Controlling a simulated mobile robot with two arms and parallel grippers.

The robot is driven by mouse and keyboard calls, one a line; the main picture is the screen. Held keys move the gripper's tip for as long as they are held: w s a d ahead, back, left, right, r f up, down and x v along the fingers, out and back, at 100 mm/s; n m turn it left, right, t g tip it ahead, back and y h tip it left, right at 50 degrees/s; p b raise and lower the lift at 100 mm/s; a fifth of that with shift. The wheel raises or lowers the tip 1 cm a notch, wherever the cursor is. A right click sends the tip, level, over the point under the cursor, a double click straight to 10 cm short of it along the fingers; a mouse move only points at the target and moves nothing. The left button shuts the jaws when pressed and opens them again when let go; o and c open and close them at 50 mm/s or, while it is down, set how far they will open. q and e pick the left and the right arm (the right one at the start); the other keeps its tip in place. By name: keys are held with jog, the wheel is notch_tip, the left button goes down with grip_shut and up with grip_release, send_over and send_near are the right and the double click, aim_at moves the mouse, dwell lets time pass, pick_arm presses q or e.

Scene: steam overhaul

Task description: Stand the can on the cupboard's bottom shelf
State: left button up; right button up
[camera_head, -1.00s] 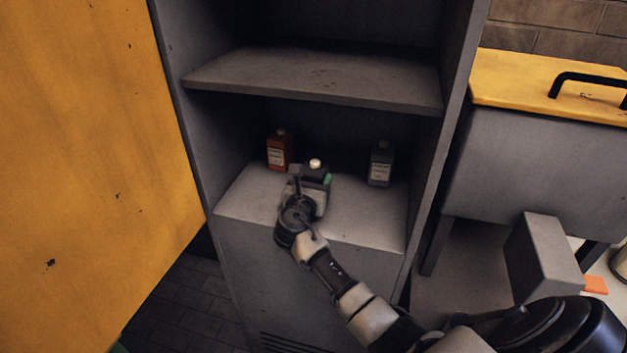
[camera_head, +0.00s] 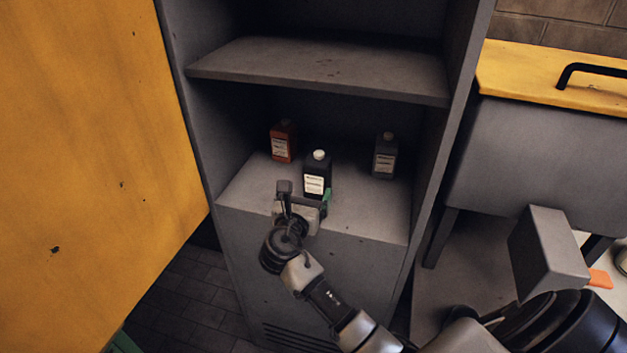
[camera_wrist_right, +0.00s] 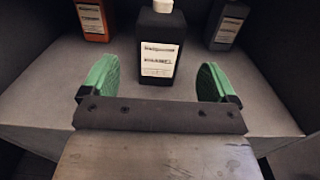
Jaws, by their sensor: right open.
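A black can (camera_head: 317,176) with a white cap and white label stands upright on the cupboard's bottom shelf (camera_head: 370,213), between two other containers and nearer the front. It also shows in the right wrist view (camera_wrist_right: 160,45), straight ahead of the fingers. My right gripper (camera_wrist_right: 153,85) is open, with its green finger pads apart on either side and the can just beyond them, clear of both. In the head view the right gripper (camera_head: 310,205) is at the shelf's front edge, just in front of the can. My left gripper is not in view.
A red container (camera_head: 282,143) stands at the back left of the bottom shelf and a grey one (camera_head: 385,157) at the back right. A middle shelf (camera_head: 320,70) is above. The yellow door (camera_head: 90,150) is open at left. A yellow-topped chest (camera_head: 550,130) stands at right.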

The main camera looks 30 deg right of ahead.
jog(key=shift+v, duration=1.65)
